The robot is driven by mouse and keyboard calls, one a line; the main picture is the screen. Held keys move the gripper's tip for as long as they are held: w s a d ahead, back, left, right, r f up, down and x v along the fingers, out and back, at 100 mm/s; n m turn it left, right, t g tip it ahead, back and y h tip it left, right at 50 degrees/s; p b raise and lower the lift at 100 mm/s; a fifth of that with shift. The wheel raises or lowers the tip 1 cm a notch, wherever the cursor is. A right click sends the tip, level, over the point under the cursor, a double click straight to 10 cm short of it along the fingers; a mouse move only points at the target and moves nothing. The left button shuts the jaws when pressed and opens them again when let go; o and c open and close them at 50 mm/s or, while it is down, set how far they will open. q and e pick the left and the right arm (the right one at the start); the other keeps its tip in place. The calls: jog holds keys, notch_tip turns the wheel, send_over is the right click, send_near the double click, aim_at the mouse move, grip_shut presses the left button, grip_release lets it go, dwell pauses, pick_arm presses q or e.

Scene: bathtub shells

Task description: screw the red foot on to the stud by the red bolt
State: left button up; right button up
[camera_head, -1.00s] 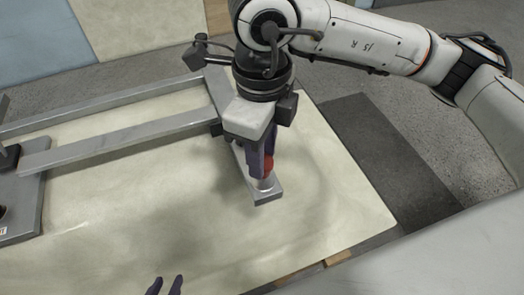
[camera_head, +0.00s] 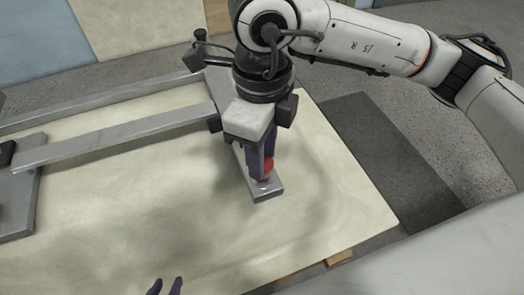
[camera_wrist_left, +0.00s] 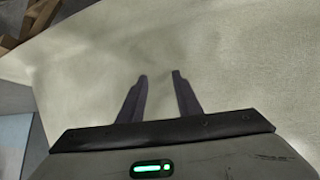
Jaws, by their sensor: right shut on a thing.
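The red foot (camera_head: 268,169) is between the purple fingers of my right gripper (camera_head: 263,176), at the near end of a steel bar (camera_head: 265,195). My right gripper points down and is shut on the foot, which is partly covered by the fingers. The stud under the foot is mostly hidden, and I cannot make out the red bolt. My left gripper (camera_head: 166,287) shows only its fingertips at the bottom edge. In the left wrist view my left gripper (camera_wrist_left: 161,76) is open and empty above the pale surface.
A steel frame with long rails (camera_head: 120,137) and an end plate (camera_head: 18,205) lies to the left on the pale panel (camera_head: 150,235). The panel's near middle is clear. A dark mat (camera_head: 385,150) lies on the floor to the right.

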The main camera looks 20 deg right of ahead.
pick_arm(q)
jog(key=shift+f+b, duration=0.3)
jog(key=shift+f, duration=0.15)
pick_arm(e)
jog(key=shift+f, duration=0.4)
jog(key=o, duration=1.1)
pick_arm(q)
jog(key=shift+s, duration=0.1)
pick_arm(e)
jog(key=shift+r, duration=0.65)
pick_arm(q)
jog(key=shift+w+d+r, duration=0.2)
jog(key=shift+d+r, duration=0.1)
jog(key=shift+r, duration=0.25)
jog(key=shift+w+d+r, duration=0.15)
jog(key=shift+d+r, duration=0.1)
jog(key=shift+r, duration=0.3)
pick_arm(e)
notch_tip(320, 180, up, 9)
